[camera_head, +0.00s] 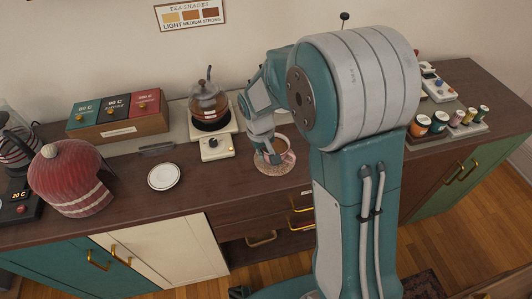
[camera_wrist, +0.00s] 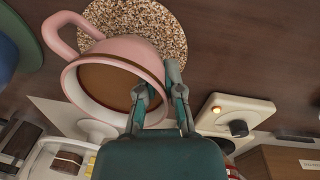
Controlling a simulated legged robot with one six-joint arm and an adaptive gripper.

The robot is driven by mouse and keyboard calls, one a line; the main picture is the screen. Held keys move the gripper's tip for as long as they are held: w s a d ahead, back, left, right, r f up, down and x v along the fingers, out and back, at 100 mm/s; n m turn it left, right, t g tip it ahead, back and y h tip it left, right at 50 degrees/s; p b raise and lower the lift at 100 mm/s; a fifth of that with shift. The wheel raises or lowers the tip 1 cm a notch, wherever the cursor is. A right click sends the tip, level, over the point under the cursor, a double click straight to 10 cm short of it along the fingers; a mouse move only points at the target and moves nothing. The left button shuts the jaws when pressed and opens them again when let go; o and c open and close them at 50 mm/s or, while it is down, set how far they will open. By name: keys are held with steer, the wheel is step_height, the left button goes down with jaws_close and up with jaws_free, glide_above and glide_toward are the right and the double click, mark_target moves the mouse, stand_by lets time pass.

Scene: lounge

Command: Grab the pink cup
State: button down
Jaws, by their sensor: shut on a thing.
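The pink cup (camera_head: 289,160) holds brown liquid and is at the front part of the dark counter, below my arm. In the wrist view the pink cup (camera_wrist: 152,50) fills the upper middle, its handle pointing to the upper left. My gripper (camera_wrist: 158,84) is shut on the cup's rim, one finger inside the cup and the other outside. In the head view my gripper (camera_head: 272,157) reaches down to the cup and hides part of it. A speckled round coaster (camera_wrist: 168,22) lies behind the cup; I cannot tell whether the cup touches it.
A glass kettle (camera_head: 208,105) stands on a white burner (camera_head: 215,148) left of my gripper. A small white plate (camera_head: 164,176), a red knitted cozy (camera_head: 70,180) and a tea box (camera_head: 118,115) are farther left. Several small jars (camera_head: 439,122) stand on the right.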

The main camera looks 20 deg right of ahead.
steer(key=shift+r, duration=1.2)
steer(key=s+d+r, duration=0.2)
steer(key=s+r, duration=0.8)
steer(key=s, duration=0.3)
steer(key=shift+s+d, duration=0.2)
steer(key=shift+d, duration=0.15)
